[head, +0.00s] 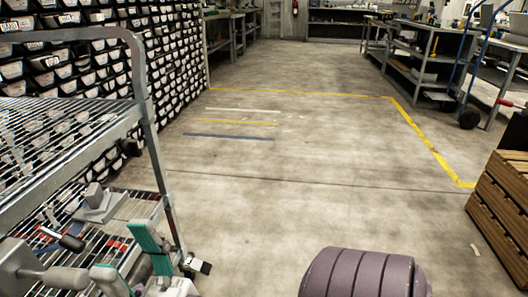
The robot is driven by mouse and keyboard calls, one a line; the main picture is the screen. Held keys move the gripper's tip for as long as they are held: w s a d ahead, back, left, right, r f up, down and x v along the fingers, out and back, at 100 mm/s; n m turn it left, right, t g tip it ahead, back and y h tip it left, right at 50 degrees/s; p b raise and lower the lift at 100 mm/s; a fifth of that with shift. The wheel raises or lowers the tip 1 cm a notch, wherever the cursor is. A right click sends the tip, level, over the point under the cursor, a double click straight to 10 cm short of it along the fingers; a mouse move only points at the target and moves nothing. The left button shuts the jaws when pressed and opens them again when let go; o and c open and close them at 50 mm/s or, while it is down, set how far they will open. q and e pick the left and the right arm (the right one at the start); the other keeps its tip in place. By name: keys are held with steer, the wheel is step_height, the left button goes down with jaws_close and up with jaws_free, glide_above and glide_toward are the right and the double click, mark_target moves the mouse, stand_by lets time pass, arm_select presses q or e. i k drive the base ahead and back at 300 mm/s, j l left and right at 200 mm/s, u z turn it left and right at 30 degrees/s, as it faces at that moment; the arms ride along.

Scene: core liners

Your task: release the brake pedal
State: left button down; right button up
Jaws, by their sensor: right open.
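The grey metal cart (152,120) with wire shelves stands at the left. A small black and white part (197,265) shows at the foot of its near corner post and looks like a caster with a brake pedal. It is too small to tell whether the pedal is up or down. My right gripper (130,258) is at the lower left, its teal pads apart, open and empty. It is in front of the cart's lower shelf, left of the caster part; whether it touches anything cannot be told. My left gripper cannot be made out.
Racks of labelled black bins (180,70) line the left wall. A wooden crate (500,205) stands at the right edge, with a workbench (425,70) and a blue hand truck (470,65) beyond. The concrete floor (320,170) between is clear, marked with yellow lines.

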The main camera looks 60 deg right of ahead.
mark_target(205, 268)
steer(key=z, duration=1.3)
steer(key=i+l+u, duration=0.1)
steer(key=u, duration=0.3)
steer(key=l+u, duration=0.1)
steer(key=u, duration=0.35)
steer(key=i+l+u, duration=0.1)
steer(key=u, duration=0.3)
steer(key=l+u, duration=0.25)
steer(key=u, duration=0.2)
steer(key=l+u, duration=0.2)
steer(key=l, duration=0.45)
steer(key=l+u, duration=0.2)
steer(key=l, duration=0.45)
steer(key=l+u, duration=0.2)
steer(key=l, duration=0.45)
steer(key=k+l+u, duration=0.25)
steer(key=l, duration=1.25)
steer(key=j, duration=0.75)
